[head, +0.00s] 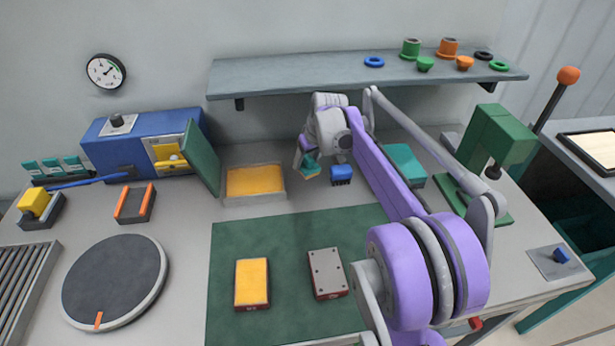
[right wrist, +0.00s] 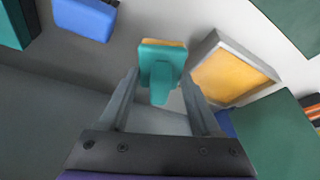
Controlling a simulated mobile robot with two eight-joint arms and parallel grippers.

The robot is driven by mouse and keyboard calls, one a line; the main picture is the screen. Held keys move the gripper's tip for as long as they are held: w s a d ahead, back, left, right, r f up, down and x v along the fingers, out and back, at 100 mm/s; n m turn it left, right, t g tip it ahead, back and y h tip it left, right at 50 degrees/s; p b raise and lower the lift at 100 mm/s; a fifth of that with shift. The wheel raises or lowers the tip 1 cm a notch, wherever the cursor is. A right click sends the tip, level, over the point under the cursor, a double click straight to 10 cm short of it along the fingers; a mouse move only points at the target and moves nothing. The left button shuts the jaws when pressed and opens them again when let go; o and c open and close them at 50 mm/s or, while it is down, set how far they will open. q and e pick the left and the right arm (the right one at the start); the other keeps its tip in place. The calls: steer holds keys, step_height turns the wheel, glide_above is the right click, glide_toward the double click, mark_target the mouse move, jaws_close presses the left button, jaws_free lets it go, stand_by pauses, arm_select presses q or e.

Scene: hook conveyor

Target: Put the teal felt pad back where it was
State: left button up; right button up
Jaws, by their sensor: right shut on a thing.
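The teal felt pad (right wrist: 163,53) is in my right gripper (right wrist: 161,82), with its teal grip between the fingers and an orange-yellow strip along its far edge. In the head view the pad (head: 311,167) hangs below the right gripper (head: 307,155), just left of a blue block. It looks held above the worktop, but the exact gap is hard to judge. My left gripper is not in view.
A tray with a yellow fill (head: 229,198) lies left of the pad. The blue block (head: 341,175) and a teal box (head: 404,165) are to the right. A green door (head: 202,157) stands open on the blue cabinet (head: 110,155). A shelf (head: 310,78) runs above.

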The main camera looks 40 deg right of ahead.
steer(key=shift+f, duration=3)
steer(key=shift+f, duration=0.1)
steer(key=o, duration=1.3)
steer(key=v, duration=1.2)
steer(key=shift+a, duration=0.1)
